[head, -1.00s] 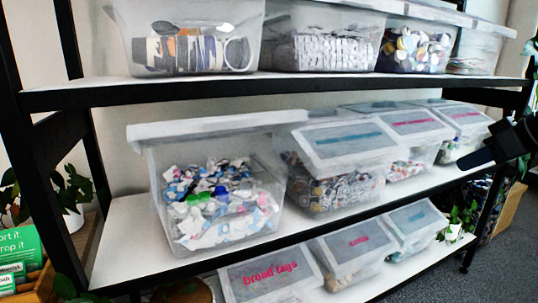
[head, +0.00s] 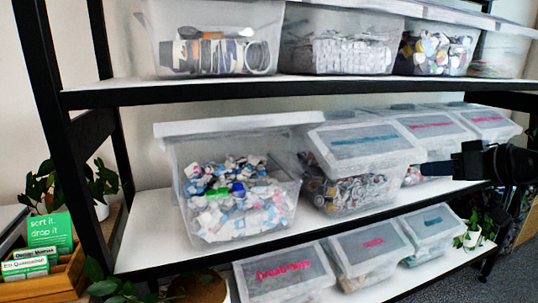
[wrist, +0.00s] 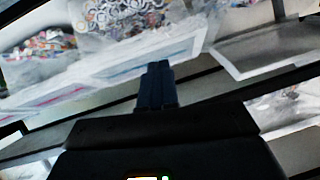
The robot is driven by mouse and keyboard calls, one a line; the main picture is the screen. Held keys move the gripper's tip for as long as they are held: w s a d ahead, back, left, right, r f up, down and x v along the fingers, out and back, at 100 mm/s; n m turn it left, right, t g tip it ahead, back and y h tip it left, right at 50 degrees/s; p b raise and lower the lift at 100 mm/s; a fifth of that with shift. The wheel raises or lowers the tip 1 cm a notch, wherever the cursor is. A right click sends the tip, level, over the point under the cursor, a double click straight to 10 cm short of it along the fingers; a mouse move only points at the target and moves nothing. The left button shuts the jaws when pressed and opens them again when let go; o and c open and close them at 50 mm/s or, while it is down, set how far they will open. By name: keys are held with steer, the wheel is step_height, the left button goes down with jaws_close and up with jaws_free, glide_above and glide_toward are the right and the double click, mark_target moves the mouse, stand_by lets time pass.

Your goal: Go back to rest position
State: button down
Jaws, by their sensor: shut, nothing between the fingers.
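My gripper (head: 437,168) is at the right of the head view, in front of the middle shelf. Its black fingers point left and overlap the bins behind them. In the wrist view my gripper (wrist: 157,68) has its fingers together, with nothing between them. Behind it in the wrist view are bin lids and a shelf edge. I cannot tell from the pictures how far the fingertips are from the bins.
A black-framed shelf (head: 150,97) carries clear bins on several levels. An open-front bin (head: 235,215) of small plastic pieces stands on the middle level. A bin labelled "bread tags" (head: 283,270) is below. Plants and a wooden box (head: 72,275) with a green sign are at left.

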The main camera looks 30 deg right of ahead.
steer(key=w+a+f+m+t, duration=0.2)
steer(key=w+a+f, duration=0.15)
steer(key=a, duration=0.45)
steer(key=s+a+f+m+h+p, duration=0.1)
steer(key=s+a+f, duration=0.25)
steer(key=a, duration=0.25)
steer(key=s+a+f+m+t+h+p, duration=0.1)
steer(key=s+a+f+m, duration=0.1)
steer(key=a+f, duration=0.3)
steer(key=s+a+f+m, duration=0.1)
steer(key=s+a+f, duration=0.15)
steer(key=a, duration=0.55)
steer(key=s+a+f+n+g+p, duration=0.1)
steer(key=s+a+f, duration=0.15)
steer(key=s, duration=0.45)
steer(key=s+a+f+n, duration=0.1)
steer(key=s+a+f, duration=0.15)
steer(key=s, duration=0.55)
steer(key=s+r+n, duration=0.2)
steer(key=s+n, duration=0.1)
steer(key=s, duration=0.3)
steer(key=s+r+n+y+p, duration=0.1)
steer(key=s+r+n, duration=0.1)
steer(key=s, duration=0.5)
steer(key=shift+s+a+r+n+y, duration=0.2)
steer(key=shift+a+r+n+y, duration=0.15)
steer(key=shift+r, duration=0.2)
steer(key=shift+d, duration=0.1)
